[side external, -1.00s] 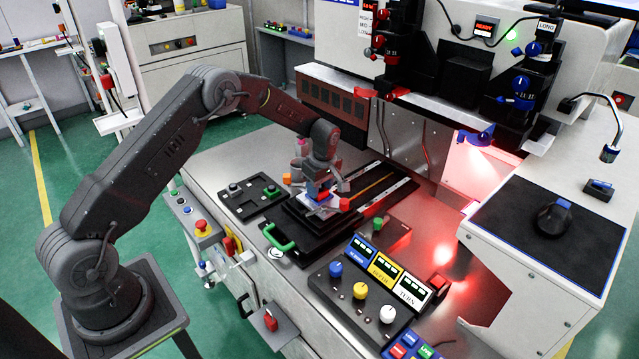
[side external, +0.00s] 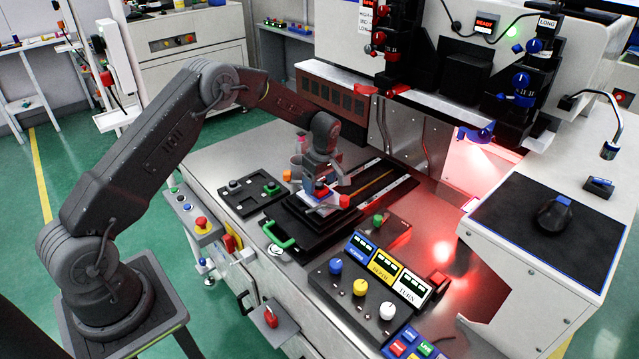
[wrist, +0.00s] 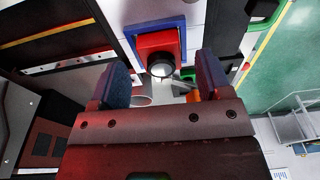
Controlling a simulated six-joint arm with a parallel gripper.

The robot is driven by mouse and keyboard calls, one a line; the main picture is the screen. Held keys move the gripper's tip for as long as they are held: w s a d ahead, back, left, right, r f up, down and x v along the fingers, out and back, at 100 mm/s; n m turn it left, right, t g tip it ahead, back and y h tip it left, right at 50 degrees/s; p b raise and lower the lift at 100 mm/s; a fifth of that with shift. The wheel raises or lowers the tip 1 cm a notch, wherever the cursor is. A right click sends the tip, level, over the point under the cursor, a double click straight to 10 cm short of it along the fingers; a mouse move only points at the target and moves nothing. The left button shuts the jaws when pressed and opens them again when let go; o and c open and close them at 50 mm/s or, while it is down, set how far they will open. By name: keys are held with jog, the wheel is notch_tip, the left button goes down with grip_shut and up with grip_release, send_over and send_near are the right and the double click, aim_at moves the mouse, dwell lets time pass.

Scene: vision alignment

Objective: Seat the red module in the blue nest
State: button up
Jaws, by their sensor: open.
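The red module (wrist: 157,42), a red block with a round pale-topped dark knob, stands inside the square blue nest (wrist: 131,33) in the wrist view. I cannot tell whether it sits fully down. In the side view the red module (side external: 321,187) shows small on the light plate of the black fixture, with the nest's blue edge (side external: 318,197) around it. My gripper (side external: 322,165) is above the module. In the wrist view my gripper (wrist: 162,72) has its two blue-grey fingers wide apart and empty, with the module beyond the tips and between them.
The black fixture (side external: 292,222) has a green handle (side external: 279,238) at its front left. A red-tipped part (side external: 344,201) and an orange knob (side external: 287,176) stand close to the nest. A control panel with coloured knobs (side external: 360,288) lies in front. The machine head (side external: 463,75) overhangs behind right.

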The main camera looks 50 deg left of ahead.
notch_tip(320, 180, up, 13)
jog(key=d, duration=0.1)
jog(key=shift+d+f, duration=0.15)
jog(key=shift+d, duration=0.15)
jog(key=shift+w, duration=0.1)
jog(key=s+d+r+m+t, duration=0.2)
jog(key=s+d+r+m, duration=0.25)
jog(key=s+r, duration=0.35)
jog(key=s+d+r+m+t, duration=0.1)
jog(key=s+d+r+m, duration=0.2)
jog(key=s+r+m, duration=0.35)
jog(key=s+d+m+t, duration=0.1)
jog(key=s+d+m, duration=0.1)
jog(key=s, duration=0.7)
jog(key=s+d+m+t+h, duration=0.1)
jog(key=s+m, duration=0.4)
jog(key=s, duration=0.5)
jog(key=shift+s+d+t, duration=0.2)
jog(key=shift+d+t, duration=0.2)
jog(key=shift+d, duration=0.4)
